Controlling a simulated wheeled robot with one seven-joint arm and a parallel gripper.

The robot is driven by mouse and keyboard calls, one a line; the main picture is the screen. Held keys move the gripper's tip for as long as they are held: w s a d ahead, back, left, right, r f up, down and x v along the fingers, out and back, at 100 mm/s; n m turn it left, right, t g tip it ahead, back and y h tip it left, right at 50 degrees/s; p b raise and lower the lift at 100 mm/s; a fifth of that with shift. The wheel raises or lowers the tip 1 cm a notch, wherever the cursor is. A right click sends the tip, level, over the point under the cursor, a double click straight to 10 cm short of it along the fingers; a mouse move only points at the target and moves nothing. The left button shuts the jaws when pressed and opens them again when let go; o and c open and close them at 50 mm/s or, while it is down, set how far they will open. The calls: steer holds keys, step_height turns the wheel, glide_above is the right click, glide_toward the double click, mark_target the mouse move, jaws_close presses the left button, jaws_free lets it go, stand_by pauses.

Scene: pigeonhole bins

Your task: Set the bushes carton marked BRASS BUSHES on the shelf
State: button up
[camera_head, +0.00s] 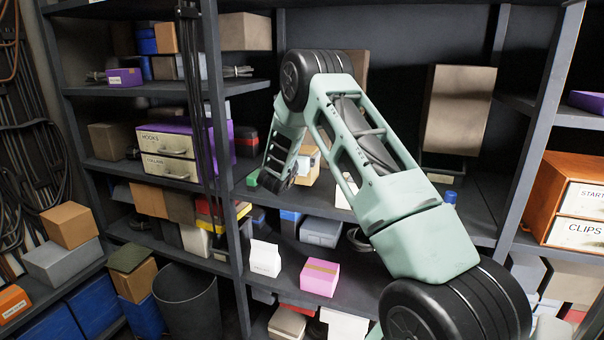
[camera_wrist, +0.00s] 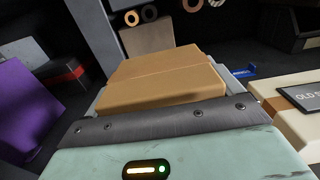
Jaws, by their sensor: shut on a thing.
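A plain brown cardboard carton (camera_wrist: 165,82) fills the middle of the wrist view, directly in front of my gripper (camera_wrist: 168,72). My gripper is shut on it, with grey finger parts showing at its left and right sides. No BRASS BUSHES marking shows on the faces in view. In the head view my gripper (camera_head: 277,182) reaches down at the middle shelf (camera_head: 470,205), and my arm hides most of it; I cannot make out the held carton there.
A purple drawer unit (camera_head: 222,142) stands left of my gripper, also in the wrist view (camera_wrist: 34,112). A pale box with a dark label (camera_wrist: 290,100) is close at right. A tall brown box (camera_head: 458,110) stands farther right. A pink box (camera_head: 319,277) sits on the shelf below.

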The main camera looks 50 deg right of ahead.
steer(key=shift+f+p, duration=0.5)
steer(key=shift+f, duration=2.2)
steer(key=o, duration=0.9)
steer(key=shift+f, duration=0.1)
steer(key=shift+a, duration=0.1)
